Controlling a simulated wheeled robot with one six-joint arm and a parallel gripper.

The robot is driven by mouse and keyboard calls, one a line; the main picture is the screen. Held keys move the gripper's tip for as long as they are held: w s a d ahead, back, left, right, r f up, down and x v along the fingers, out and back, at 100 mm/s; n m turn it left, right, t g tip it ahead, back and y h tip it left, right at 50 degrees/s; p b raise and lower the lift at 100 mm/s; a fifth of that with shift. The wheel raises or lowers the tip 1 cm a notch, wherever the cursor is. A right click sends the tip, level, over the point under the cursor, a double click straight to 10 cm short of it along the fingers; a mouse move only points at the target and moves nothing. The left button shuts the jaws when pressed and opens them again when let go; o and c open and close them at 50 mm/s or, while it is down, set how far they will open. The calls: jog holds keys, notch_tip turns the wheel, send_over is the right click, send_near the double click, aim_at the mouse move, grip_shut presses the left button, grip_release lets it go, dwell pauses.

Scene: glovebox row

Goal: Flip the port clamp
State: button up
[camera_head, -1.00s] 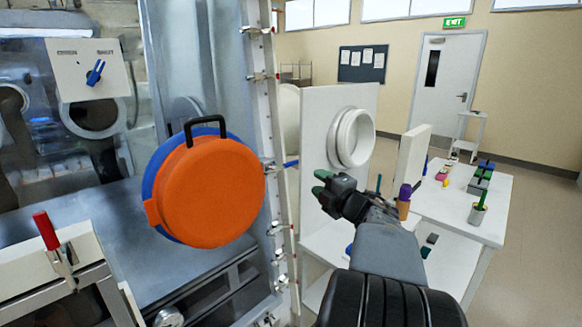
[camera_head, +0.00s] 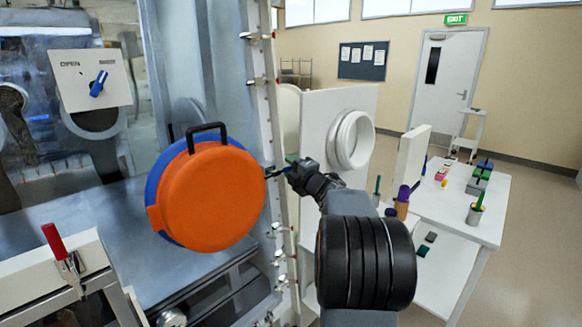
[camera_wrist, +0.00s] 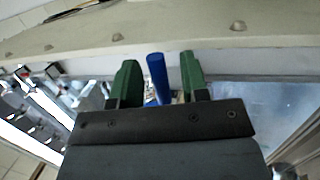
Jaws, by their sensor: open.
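The port clamp's blue lever (camera_wrist: 157,78) shows in the wrist view as a short rod pointing between the two green fingers. My gripper (camera_wrist: 160,72) is open there, one finger on each side of the lever, with a visible gap to the right finger. In the head view my gripper (camera_head: 288,165) is beside the right edge of the orange round port door (camera_head: 212,195), at the tall frame post. There the gripper mostly hides the lever. The door has a black handle on top and a blue ring behind it.
A white panel with a round white port (camera_head: 353,140) stands right of the post. A white table (camera_head: 488,228) with small objects is further right. A red-handled toggle clamp (camera_head: 62,255) is at the lower left, and an OPEN/SHUT switch (camera_head: 98,84) at the upper left.

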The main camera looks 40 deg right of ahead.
jog(key=shift+w, duration=0.1)
grip_shut()
dwell(0.4)
jog(key=shift+a, duration=0.1)
